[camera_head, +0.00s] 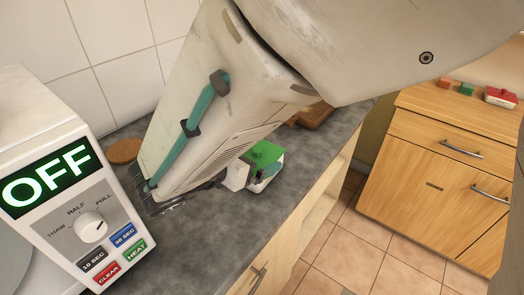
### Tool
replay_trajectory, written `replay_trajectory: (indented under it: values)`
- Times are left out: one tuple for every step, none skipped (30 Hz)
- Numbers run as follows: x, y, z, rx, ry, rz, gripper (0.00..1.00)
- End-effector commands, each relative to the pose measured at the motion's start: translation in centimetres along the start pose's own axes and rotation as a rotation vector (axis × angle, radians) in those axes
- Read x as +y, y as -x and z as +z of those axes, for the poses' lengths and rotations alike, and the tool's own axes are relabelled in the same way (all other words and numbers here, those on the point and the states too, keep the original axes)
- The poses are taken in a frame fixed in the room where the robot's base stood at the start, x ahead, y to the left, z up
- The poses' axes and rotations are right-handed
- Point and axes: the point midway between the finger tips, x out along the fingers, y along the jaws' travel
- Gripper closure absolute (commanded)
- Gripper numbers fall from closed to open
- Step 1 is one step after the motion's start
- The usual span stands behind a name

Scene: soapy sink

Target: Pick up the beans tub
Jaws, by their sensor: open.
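A small white tub with a green top (264,153) stands on the grey counter, just right of the lower end of my arm. No label on it is readable, so I cannot tell if it is the beans tub. My gripper (216,182) shows only as dark parts at the end of my large white arm. It is open, and its fingers are mostly hidden by the arm. I cannot tell whether it touches the tub.
A white microwave (85,225) reading OFF stands at left. A round cork mat (124,150) and a brown wooden piece (316,114) lie on the counter (225,235). A wooden cabinet (430,180) at right holds a red tub (500,97) and small blocks. Tiled floor lies between.

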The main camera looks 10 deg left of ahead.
Motion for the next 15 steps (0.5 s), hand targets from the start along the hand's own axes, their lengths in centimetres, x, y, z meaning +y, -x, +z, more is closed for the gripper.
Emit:
replay_trajectory:
  values:
    - [0.7, 0.6, -0.7, -0.012, 0.031, 0.024, 0.0]
    - [0.9, 0.6, -0.9, -0.018, 0.042, 0.033, 0.0]
    - [1.2, 0.6, -1.1, -0.022, 0.051, 0.041, 0.0]
    - [1.3, 0.4, -1.2, -0.024, 0.056, 0.045, 0.0]
    - [1.4, 0.2, -1.2, -0.025, 0.058, 0.047, 0.0]
    - [1.4, -0.3, -1.2, -0.026, 0.059, 0.047, 0.0]
    - [1.4, -0.6, -1.2, -0.025, 0.059, 0.046, 0.0]
    - [1.4, -0.9, -1.2, -0.025, 0.058, 0.045, 0.0]
    - [1.4, -1.3, -1.2, -0.025, 0.058, 0.045, 0.0]
    - [1.4, -1.5, -1.2, -0.025, 0.057, 0.045, 0.0]
    - [1.5, -1.7, -1.2, -0.025, 0.057, 0.045, 0.0]
    - [1.5, -2.0, -1.3, -0.024, 0.057, 0.045, 0.0]
    - [1.6, -2.3, -1.4, -0.024, 0.056, 0.045, 0.0]
    - [1.6, -2.7, -1.4, -0.023, 0.056, 0.044, 0.0]
    - [1.7, -3.3, -1.4, -0.024, 0.055, 0.043, 0.0]
